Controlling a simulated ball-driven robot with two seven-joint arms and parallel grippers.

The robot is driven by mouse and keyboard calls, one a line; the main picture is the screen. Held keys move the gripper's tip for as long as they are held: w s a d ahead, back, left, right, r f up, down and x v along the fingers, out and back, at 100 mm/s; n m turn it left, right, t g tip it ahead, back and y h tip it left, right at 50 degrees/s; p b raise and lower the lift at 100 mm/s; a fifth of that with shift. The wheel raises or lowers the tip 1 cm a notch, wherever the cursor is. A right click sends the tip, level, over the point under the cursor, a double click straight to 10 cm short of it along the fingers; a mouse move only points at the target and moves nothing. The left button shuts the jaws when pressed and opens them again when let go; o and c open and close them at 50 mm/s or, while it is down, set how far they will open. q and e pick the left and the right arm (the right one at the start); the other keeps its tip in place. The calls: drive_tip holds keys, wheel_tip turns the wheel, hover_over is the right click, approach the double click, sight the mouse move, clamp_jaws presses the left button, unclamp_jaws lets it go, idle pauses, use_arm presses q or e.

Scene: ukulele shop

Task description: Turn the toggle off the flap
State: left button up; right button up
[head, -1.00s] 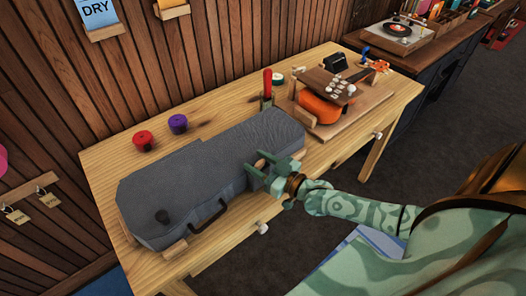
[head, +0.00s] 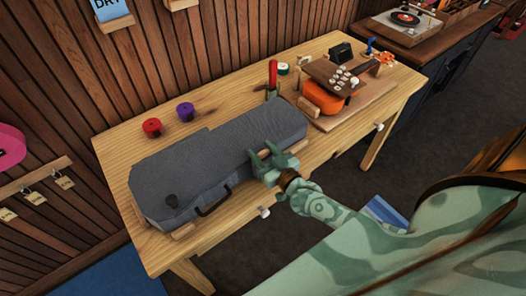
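A grey fabric ukulele case (head: 222,158) lies closed along the front of the wooden bench, with a dark handle (head: 214,202) on its front side. My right gripper (head: 268,155) is at the front right part of the case, its green fingers apart. A small tan wooden piece (head: 265,153), possibly the toggle, shows between the fingers. I cannot tell whether they touch it, and the gripper hides much of the case front there. My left gripper is out of view.
Red (head: 152,127) and purple (head: 185,111) spools stand behind the case. A red-handled tool (head: 273,75) stands upright behind its right end. An orange ukulele (head: 325,97) lies on a wooden board to the right. The bench's front left corner is bare.

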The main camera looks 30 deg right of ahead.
drive_tip(key=shift+o, duration=1.4)
drive_tip(key=shift+w, duration=0.1)
drive_tip(key=s+d+p, duration=0.1)
drive_tip(key=s, duration=1.5)
drive_tip(key=shift+s, duration=0.2)
